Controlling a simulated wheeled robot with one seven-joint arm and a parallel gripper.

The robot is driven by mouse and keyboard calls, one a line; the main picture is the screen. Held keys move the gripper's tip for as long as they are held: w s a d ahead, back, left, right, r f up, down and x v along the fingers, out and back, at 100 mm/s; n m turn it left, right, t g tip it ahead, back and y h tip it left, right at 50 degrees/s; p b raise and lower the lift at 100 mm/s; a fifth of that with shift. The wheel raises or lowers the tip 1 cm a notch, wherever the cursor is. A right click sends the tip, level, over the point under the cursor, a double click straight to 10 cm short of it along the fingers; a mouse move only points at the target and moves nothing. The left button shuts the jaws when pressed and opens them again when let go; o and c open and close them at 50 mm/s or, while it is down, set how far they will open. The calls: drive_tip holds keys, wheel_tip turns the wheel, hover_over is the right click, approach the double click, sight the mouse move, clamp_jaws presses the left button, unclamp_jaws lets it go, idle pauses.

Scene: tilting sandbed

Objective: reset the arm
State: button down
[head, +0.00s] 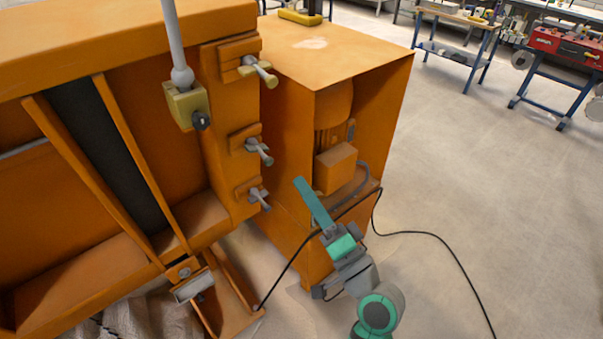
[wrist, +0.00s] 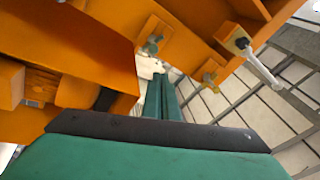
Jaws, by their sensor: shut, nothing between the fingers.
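My gripper (head: 300,182) is teal and grey and points up and to the left in the head view, in front of the orange machine cabinet (head: 285,140). Its two long teal fingers lie together with nothing between them. The fingers also show in the wrist view (wrist: 161,82), side by side, pointing away toward the orange machine. In the picture the fingertips lie just right of the lowest clamp lever (head: 260,199). I cannot tell the exact gap to the cabinet. My wrist and part of my arm show below the gripper.
The large orange sandbed (head: 225,170) fills the left, with an upper clamp lever (head: 264,73), a middle one (head: 262,153) and an olive block on a grey rod (head: 187,105). A black cable (head: 455,260) crosses the floor. Open floor lies right; workbenches (head: 455,18) stand behind.

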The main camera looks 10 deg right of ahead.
drive_tip(key=shift+s+f, duration=0.25)
drive_tip(key=shift+s, duration=0.45)
drive_tip(key=s+a+f+g+h, duration=0.1)
drive_tip(key=s+f+h, duration=0.2)
drive_tip(key=f, duration=0.5)
drive_tip(key=s+a+f+m+g+h, duration=0.1)
drive_tip(key=s+f+h, duration=0.2)
drive_tip(key=f, duration=0.5)
drive_tip(key=s+a+f+g+h, duration=0.1)
drive_tip(key=s+f+h, duration=0.2)
drive_tip(key=f, duration=0.5)
drive_tip(key=s+a+f+n+g, duration=0.1)
drive_tip(key=s+a+n, duration=0.2)
drive_tip(key=s, duration=0.7)
drive_tip(key=s+a+f+n, duration=0.2)
drive_tip(key=s+a+n, duration=0.2)
drive_tip(key=s, duration=0.7)
drive_tip(key=n, duration=0.2)
drive_tip(key=shift+a+n+g+y, duration=0.15)
drive_tip(key=shift+n+g+y, duration=0.25)
drive_tip(key=c, duration=2.5)
unclamp_jaws()
drive_tip(key=shift+w+f, duration=0.1)
